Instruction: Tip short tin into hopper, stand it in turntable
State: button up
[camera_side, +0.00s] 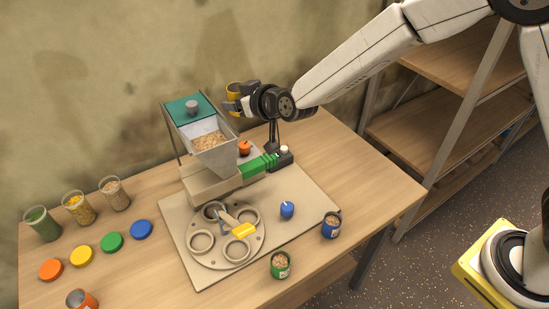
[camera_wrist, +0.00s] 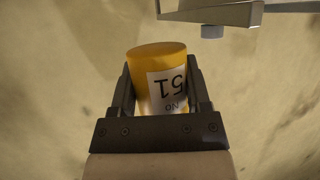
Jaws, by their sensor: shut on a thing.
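My gripper (camera_side: 237,98) is shut on a yellow tin (camera_side: 235,88), held up in the air just right of the hopper's top. In the wrist view the tin (camera_wrist: 158,75) sits between both fingers, its white numbered label upside down in the picture. I cannot see into the tin. The hopper (camera_side: 216,158) is a grey funnel with tan pellets in it and a green plate at its back. The turntable (camera_side: 226,262) is a pale disc with several ring-shaped sockets on the base board. A yellow-handled piece lies over its middle. A grey hopper edge also shows at the top of the wrist view (camera_wrist: 210,14).
A green tin (camera_side: 280,266), a blue tin (camera_side: 331,226) and an orange tin (camera_side: 82,300) stand on the table. Several coloured discs (camera_side: 112,242) and clear jars (camera_side: 78,209) are at left. A blue knob (camera_side: 287,209) stands on the board. The table's right end is clear.

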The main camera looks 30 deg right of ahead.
jog(key=a+r, duration=0.1)
jog(key=a, duration=0.3)
jog(key=a+n+y, duration=0.1)
jog(key=a, duration=0.3)
jog(key=a+r+y, duration=0.1)
jog(key=a, duration=0.3)
jog(key=shift+w+a+r+n+g, duration=0.1)
jog(key=shift+a+r+n+g, duration=0.2)
jog(key=shift+n, duration=0.1)
jog(key=shift+r+m+y, duration=0.1)
jog(key=shift+m+y, duration=0.2)
